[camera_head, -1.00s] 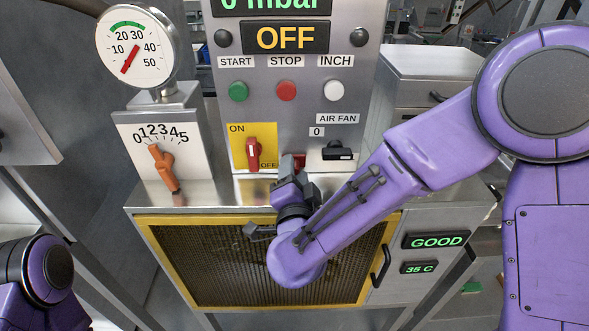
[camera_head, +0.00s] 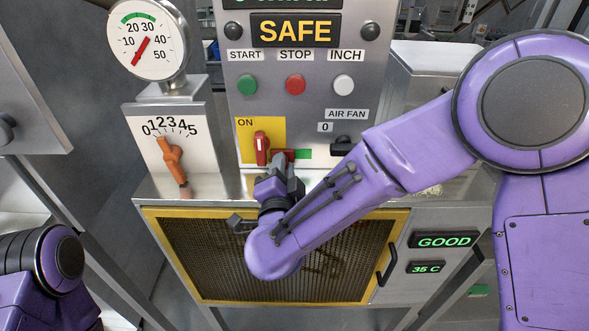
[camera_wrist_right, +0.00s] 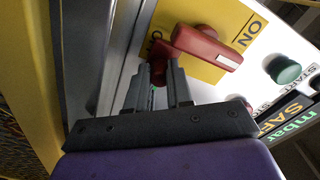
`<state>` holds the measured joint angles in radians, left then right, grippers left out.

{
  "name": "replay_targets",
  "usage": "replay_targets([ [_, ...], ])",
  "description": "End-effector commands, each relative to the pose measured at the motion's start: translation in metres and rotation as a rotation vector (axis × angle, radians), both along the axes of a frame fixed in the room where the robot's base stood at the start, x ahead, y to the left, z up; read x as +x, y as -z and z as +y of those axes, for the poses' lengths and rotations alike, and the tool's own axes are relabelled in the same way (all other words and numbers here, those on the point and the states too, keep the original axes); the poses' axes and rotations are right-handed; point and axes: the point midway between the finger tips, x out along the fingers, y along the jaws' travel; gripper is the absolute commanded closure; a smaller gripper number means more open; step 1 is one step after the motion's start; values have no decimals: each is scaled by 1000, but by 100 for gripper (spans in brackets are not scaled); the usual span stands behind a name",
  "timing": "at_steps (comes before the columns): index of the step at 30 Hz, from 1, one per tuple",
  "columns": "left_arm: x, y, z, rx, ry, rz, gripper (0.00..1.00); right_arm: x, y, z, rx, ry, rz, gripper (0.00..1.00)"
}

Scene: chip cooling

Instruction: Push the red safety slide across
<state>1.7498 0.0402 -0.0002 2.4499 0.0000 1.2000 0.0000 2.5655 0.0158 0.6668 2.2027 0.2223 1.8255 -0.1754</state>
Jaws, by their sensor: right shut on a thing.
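The red safety slide (camera_head: 284,154) sits low on the grey control panel, just right of the red ON/OFF lever (camera_head: 262,147). A green patch (camera_head: 304,154) shows to the right of the slide. My right gripper (camera_head: 280,176) is at the slide from below, shut on it. In the right wrist view the fingertips (camera_wrist_right: 165,76) reach the red slide (camera_wrist_right: 164,52), close beside the lever (camera_wrist_right: 207,46); their exact contact is partly hidden. The display (camera_head: 296,31) reads SAFE. My left gripper is out of view.
Left of the panel is an orange dial lever (camera_head: 172,160) under a round gauge (camera_head: 147,38). The black AIR FAN switch (camera_head: 345,145) is right of the slide, partly behind my arm. A yellow-framed mesh door (camera_head: 190,295) is below.

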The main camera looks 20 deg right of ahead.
Motion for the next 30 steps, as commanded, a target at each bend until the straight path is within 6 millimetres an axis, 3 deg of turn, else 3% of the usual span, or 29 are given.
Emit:
replay_targets([
  [6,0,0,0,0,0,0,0,0,-1,4,0,-14,-1,100],
  [7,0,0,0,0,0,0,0,0,-1,4,0,-14,-1,70],
  [9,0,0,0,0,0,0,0,0,-1,4,0,-12,0,54],
  [23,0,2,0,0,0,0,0,-4,0,3,0,-10,-1,54],
  [26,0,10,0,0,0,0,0,-17,2,8,1,-11,-1,54],
  [30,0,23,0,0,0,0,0,-51,4,17,-1,-14,-3,54],
])
